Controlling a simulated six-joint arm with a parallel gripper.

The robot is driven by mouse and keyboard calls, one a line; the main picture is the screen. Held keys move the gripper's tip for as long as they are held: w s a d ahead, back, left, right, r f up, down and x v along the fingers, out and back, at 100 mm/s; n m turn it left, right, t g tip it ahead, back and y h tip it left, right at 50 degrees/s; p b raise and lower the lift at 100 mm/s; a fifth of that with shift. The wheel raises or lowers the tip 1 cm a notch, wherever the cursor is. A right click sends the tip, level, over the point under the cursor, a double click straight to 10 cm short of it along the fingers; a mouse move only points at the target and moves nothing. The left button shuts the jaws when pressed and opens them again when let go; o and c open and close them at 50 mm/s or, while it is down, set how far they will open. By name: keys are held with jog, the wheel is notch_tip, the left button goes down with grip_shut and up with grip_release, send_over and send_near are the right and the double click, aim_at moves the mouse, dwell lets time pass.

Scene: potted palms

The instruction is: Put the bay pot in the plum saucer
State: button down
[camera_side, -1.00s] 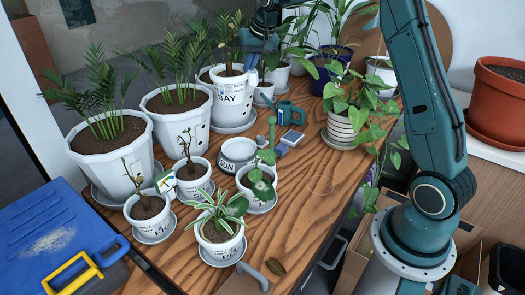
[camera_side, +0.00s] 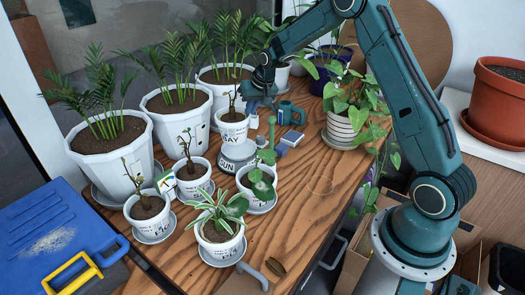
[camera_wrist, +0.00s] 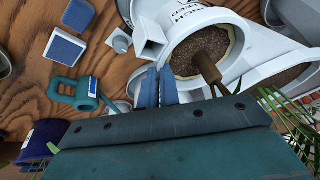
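The bay pot (camera_side: 233,132) is a small white pot with BAY lettering and a thin brown stem. My gripper (camera_side: 257,101) is shut on its rim from the right, and the pot is roughly upright. In the wrist view, the gripper's blue fingers (camera_wrist: 158,86) meet at the rim of the pot, beside its brown soil (camera_wrist: 205,47). The pale grey round saucer (camera_side: 236,163), with dark lettering I cannot fully read, is right under the pot in the side view. The pot hides its middle; I cannot tell whether they touch.
Small labelled pots stand close by: a stemmed one (camera_side: 193,181), a leafy one (camera_side: 257,191) and a spider plant (camera_side: 219,243). Large palm pots (camera_side: 176,119) line the left. A teal watering can (camera_side: 290,113) and small blue boxes (camera_side: 291,138) lie right.

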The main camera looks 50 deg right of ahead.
jog(key=shift+f, duration=0.1)
notch_tip(320, 180, down, 4)
jog(key=shift+f, duration=0.1)
dwell(0.4)
jog(key=c, duration=1.6)
grip_release()
jog(key=shift+v, duration=6)
